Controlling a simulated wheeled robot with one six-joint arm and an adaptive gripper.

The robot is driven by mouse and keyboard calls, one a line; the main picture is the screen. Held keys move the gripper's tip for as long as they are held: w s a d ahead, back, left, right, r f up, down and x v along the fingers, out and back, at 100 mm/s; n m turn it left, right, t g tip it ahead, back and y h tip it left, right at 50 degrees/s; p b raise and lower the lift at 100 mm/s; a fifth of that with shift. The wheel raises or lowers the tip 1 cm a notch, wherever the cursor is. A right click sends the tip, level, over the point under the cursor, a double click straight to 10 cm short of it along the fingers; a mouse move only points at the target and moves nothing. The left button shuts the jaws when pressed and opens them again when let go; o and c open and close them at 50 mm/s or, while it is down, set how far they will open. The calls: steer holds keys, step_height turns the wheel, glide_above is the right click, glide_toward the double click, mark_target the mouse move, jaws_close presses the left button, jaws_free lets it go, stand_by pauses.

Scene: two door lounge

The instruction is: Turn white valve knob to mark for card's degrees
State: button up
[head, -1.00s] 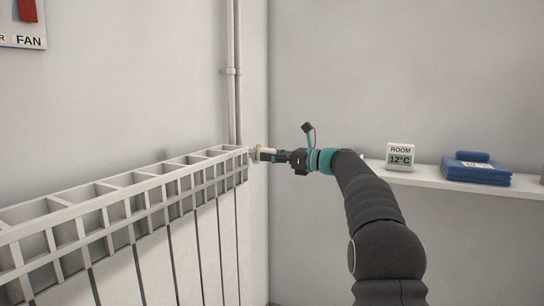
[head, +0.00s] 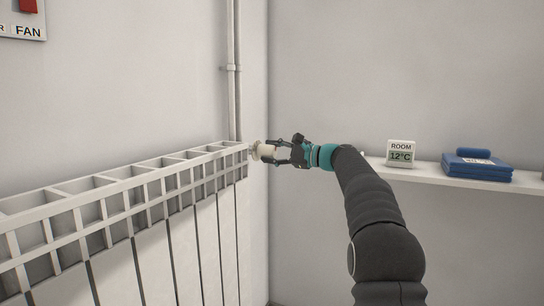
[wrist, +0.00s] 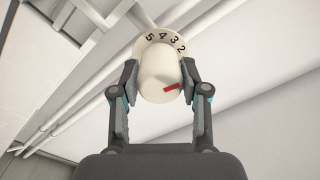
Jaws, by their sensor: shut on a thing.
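The white valve knob (wrist: 158,75) sits at the radiator's right end, in front of a cream dial with black numbers 5, 4, 3 and 2 showing (wrist: 163,38). A red mark (wrist: 171,87) on the knob points to the lower right in the wrist view, past the 2; any number there is hidden by a finger. My gripper (wrist: 159,82) is shut on the knob, one finger on each side. In the head view the knob (head: 265,151) and my gripper (head: 283,152) look small. No card with degrees is readable; a room display (head: 401,154) reads 12°C.
The white radiator (head: 120,190) with its open grille top fills the left. A pipe (head: 234,70) rises behind it. A shelf (head: 430,180) on the right wall holds the display and folded blue cloths (head: 477,167) with a small label. A FAN switch panel (head: 25,30) is at upper left.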

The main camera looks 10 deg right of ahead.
steer(key=n+b, duration=0.2)
steer(key=n, duration=0.3)
steer(key=shift+f+n, duration=0.1)
steer(key=shift+n, duration=0.3)
steer(key=n+b, duration=0.2)
steer(key=n, duration=0.3)
steer(key=shift+n, duration=0.4)
steer(key=o, duration=1.1)
steer(key=shift+o, duration=0.2)
steer(key=v, duration=1.2)
